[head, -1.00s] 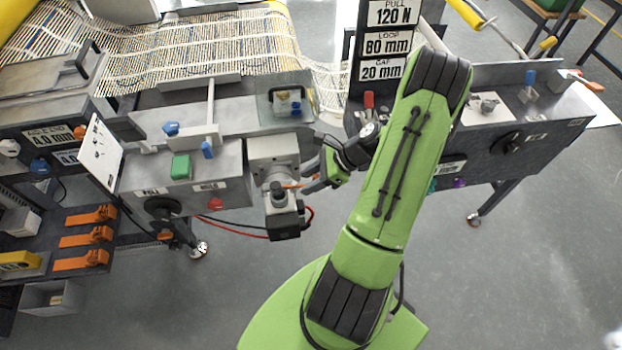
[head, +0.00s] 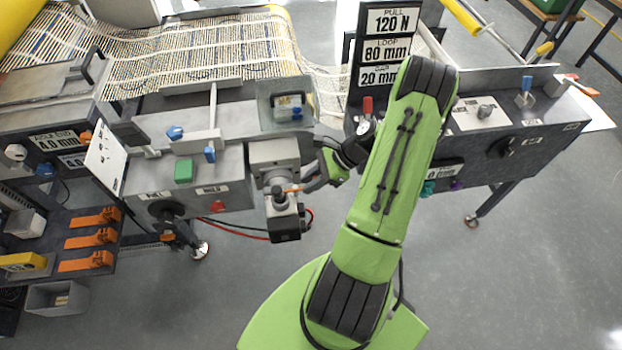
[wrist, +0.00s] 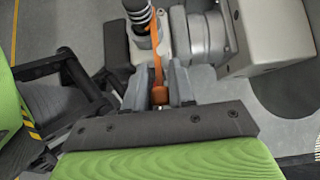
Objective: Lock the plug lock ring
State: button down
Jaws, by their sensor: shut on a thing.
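The plug, a grey block with a dark ribbed cable end (wrist: 139,14), sits against the grey motor housing (wrist: 268,35) in the wrist view. In the head view the plug (head: 283,222) hangs at the front of the housing (head: 273,152). An orange lever, apparently part of the lock ring (wrist: 157,62), runs down from beside the ribbed end to between my fingers. My gripper (wrist: 159,94) is shut on this orange lever. In the head view my gripper (head: 306,188) is at the right of the plug, and the orange lever (head: 291,190) shows as a thin strip. The ring's far side is hidden.
Black and red cables (head: 250,234) run below the plug to the left. The control panel with a green button (head: 184,171) stands left of the housing, and the right-hand machine table (head: 540,125) is beyond my arm. The floor in front is open.

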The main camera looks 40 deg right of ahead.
jog(key=c, duration=1)
grip_release()
jog(key=shift+c, duration=0.2)
jog(key=shift+d+r, duration=0.1)
jog(key=p+v, duration=0.3)
jog(key=v, duration=1.2)
jog(key=shift+s+d+r, duration=0.15)
jog(key=shift+d+r, duration=0.05)
jog(key=shift+r, duration=0.1)
